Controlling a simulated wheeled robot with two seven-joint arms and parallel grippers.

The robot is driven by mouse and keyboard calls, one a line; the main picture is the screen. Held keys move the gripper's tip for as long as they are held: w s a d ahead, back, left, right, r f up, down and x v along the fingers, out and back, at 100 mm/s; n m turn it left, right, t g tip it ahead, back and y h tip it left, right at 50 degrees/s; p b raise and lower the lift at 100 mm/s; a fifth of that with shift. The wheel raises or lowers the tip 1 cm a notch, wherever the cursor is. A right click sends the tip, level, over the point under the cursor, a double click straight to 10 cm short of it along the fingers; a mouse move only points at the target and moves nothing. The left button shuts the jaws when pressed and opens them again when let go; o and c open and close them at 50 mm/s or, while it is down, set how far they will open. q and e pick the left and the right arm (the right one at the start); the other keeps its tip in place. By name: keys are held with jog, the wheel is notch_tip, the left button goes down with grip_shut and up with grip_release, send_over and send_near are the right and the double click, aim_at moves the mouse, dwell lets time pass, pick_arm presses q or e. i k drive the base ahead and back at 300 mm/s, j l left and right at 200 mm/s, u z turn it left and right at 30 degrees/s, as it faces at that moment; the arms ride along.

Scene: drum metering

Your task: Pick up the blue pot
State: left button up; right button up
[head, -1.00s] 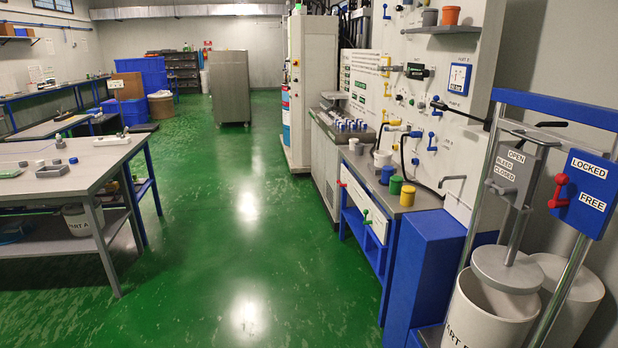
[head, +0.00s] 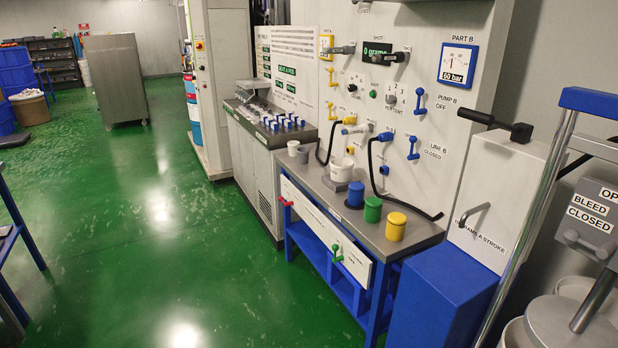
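The blue pot (head: 355,194) stands upright on the grey bench top (head: 340,212) below the metering panel. The green pot (head: 373,210) and the yellow pot (head: 396,226) stand beside it, in a row running toward the right front. A white cup (head: 342,169) is just behind the blue pot. Neither of my grippers shows in the head view.
The blue cabinet (head: 440,293) stands at the bench's right end, with a drum press frame (head: 535,210) further right. Black hoses (head: 385,185) hang close behind the pots. Green floor (head: 180,250) is clear in front of the bench.

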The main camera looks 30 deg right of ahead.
aim_at(357, 189)
jog(key=i+j+z, duration=0.15)
jog(key=i+z, duration=0.25)
jog(key=i, duration=0.2)
jog(key=i+j+z, duration=0.4)
jog(key=i, duration=0.2)
jog(key=i+j+z, duration=0.4)
jog(key=i, duration=0.15)
